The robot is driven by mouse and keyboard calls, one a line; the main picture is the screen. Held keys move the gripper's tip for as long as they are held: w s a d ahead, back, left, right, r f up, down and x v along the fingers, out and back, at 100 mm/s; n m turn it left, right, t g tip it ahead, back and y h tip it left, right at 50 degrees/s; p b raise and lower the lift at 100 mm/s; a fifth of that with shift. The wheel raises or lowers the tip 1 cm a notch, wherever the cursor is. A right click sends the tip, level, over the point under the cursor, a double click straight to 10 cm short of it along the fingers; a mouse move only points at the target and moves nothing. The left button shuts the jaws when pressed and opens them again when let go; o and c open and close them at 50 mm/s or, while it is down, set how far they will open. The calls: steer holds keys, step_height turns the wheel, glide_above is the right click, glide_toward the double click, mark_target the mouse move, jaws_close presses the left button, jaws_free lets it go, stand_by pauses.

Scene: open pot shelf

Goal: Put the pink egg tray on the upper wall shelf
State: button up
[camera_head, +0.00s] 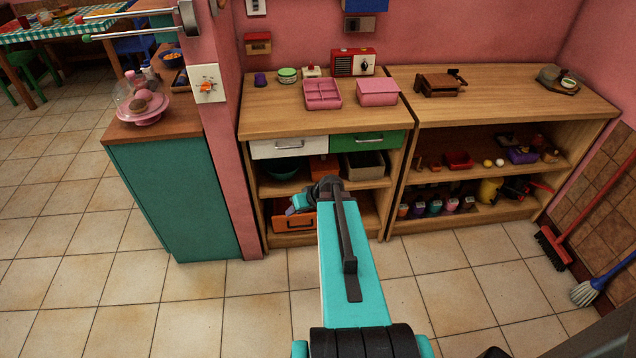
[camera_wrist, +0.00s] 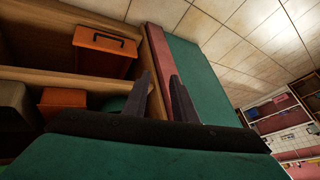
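A pink tray with divided compartments (camera_head: 322,93) lies on the left wooden counter. A plain pink box-like piece (camera_head: 377,92) lies just right of it; I cannot tell for certain which is the egg tray. No upper wall shelf can be clearly made out in the head view. In the wrist view my gripper (camera_wrist: 161,84) has its two dark fingers apart with nothing between them. In the head view my arm's end is in front of the open shelves below the counter, lower than the pink tray and apart from it.
A red radio (camera_head: 353,62), a green-lidded tin (camera_head: 288,75) and a purple cup (camera_head: 260,79) stand behind the pink pieces. An orange drawer-like box (camera_wrist: 103,50) sits in the lower shelving. A pink wall post (camera_head: 229,150) and teal cabinet (camera_head: 175,195) border the left.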

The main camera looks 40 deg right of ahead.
steer(key=s+a+f+n+g+y, duration=0.1)
steer(key=s+a+f+g, duration=0.25)
steer(key=a+f, duration=0.55)
steer(key=s+a+f+n+g+y, duration=0.1)
steer(key=s+a+f+g, duration=0.3)
steer(key=a, duration=0.8)
steer(key=s+a+f+g+h, duration=0.1)
steer(key=s+a+f, duration=0.1)
steer(key=s, duration=0.4)
steer(key=s+a+f+n+g+h, duration=0.1)
steer(key=s+a+f+g, duration=0.1)
steer(key=s+a, duration=0.3)
steer(key=s+a+f+g+h, duration=0.1)
steer(key=s+a+f+g, duration=0.1)
steer(key=s, duration=0.7)
steer(key=shift+a+f+n, duration=0.4)
steer(key=shift+a+f, duration=0.1)
steer(key=shift+a, duration=0.4)
